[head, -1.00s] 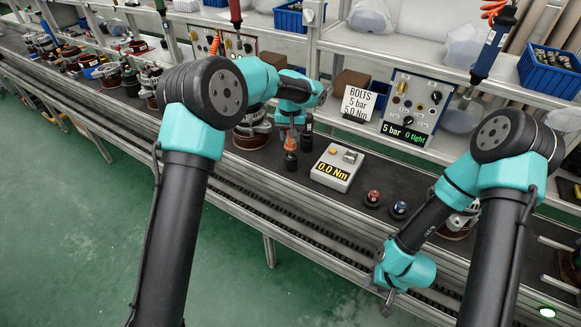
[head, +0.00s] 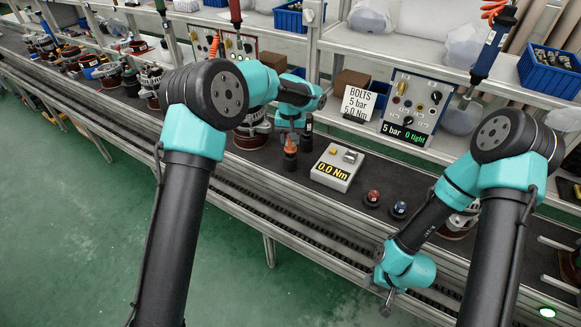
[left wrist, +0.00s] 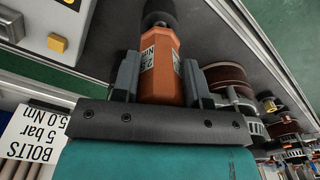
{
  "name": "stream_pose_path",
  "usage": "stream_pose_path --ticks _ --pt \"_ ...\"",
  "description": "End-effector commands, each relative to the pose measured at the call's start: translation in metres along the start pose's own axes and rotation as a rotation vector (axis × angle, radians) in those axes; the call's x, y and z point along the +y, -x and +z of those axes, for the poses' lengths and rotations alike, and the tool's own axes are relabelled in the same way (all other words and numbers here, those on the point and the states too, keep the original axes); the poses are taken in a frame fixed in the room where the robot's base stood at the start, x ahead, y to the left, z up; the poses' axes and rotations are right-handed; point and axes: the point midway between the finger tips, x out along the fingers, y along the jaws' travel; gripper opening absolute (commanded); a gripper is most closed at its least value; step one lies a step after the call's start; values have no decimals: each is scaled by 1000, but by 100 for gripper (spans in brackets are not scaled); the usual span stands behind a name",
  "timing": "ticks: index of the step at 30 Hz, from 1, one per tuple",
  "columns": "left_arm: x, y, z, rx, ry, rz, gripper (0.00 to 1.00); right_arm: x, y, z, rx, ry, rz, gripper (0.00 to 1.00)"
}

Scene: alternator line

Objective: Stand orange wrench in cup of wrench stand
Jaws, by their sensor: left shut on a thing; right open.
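My left gripper (head: 291,132) is shut on the orange wrench (head: 291,147) and holds it roughly upright, just at the dark cup of the wrench stand (head: 290,163). In the left wrist view the wrench's orange body (left wrist: 160,75), with a white label, lies between the two fingers (left wrist: 160,80). Its far end meets a dark round part (left wrist: 158,12), probably the cup; how deep it sits is hidden. My right gripper (head: 387,297) is open and empty, low by the front edge of the line.
A torque box reading 0.0 Nm (head: 336,168) stands right of the stand, with a red button (head: 372,197) and a blue button (head: 399,209) beyond it. An alternator (head: 252,133) is close on the left. A BOLTS sign (head: 359,103) stands behind.

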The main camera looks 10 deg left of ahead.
Motion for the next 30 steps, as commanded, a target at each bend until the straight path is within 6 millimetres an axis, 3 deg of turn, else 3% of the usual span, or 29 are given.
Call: stream_pose_path --ticks 22,23,30 --pt "0 -9 0 0 0 0 12 0 0 0 0 0 0 43" --pt "0 -8 0 1 0 0 42 0 0 0 0 0 0 43" --pt "0 -8 0 1 0 0 65 0 0 0 0 0 0 43"
